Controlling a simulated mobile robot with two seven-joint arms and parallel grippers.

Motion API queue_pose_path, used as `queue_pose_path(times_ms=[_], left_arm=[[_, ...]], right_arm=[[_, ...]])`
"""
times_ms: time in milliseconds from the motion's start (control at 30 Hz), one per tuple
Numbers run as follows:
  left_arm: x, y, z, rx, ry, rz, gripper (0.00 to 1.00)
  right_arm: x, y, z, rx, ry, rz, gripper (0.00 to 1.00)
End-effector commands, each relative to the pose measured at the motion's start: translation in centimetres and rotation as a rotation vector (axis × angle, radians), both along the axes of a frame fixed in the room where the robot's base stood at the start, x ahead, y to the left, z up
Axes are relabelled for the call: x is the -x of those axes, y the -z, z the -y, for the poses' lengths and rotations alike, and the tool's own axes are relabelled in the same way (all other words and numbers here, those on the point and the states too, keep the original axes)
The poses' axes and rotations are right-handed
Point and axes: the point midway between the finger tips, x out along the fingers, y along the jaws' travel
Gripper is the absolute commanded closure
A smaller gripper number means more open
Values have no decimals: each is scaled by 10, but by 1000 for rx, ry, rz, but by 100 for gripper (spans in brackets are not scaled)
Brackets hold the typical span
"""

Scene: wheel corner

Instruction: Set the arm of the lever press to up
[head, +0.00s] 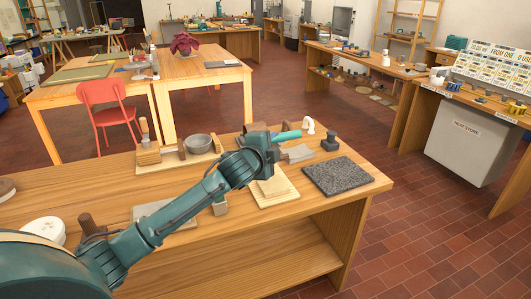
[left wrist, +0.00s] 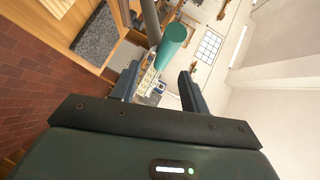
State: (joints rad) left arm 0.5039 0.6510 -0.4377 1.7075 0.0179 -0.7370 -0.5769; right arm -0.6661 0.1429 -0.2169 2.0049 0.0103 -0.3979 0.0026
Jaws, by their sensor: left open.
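The lever press is mostly hidden behind my left gripper in the head view, and I cannot make out its body. A teal grip (head: 288,136), which looks like the end of its arm, sticks out to the right of my gripper. In the left wrist view the teal grip (left wrist: 172,44) sits on a grey rod (left wrist: 151,18), just beyond the fingertips and roughly between them. My left gripper (head: 274,146) is open, with its two dark fingers apart in the wrist view (left wrist: 157,85). I cannot tell whether it touches the grip. My right gripper is not in view.
Tiled floor lies free to the right.

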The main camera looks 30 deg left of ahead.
Motion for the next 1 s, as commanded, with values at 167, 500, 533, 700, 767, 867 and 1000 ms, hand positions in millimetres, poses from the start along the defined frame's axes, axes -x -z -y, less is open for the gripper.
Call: queue_pose_path(times_ms=[167, 500, 533, 700, 767, 867, 1000], left_arm=[[29, -5, 1, -2, 0, 0, 55], [47, -11, 2, 0, -2, 0, 55], [47, -11, 2, 0, -2, 0, 55], [46, -11, 2, 0, -1, 0, 55], [46, -11, 2, 0, -1, 0, 55], [46, -11, 2, 0, -1, 0, 55], [49, -1, 7, 21, 6, -13, 55]], right_arm=[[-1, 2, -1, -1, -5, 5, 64], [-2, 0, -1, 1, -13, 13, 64], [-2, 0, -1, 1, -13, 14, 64], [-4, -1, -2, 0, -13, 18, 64], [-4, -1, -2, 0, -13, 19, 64], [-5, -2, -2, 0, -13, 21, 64], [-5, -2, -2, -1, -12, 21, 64]])
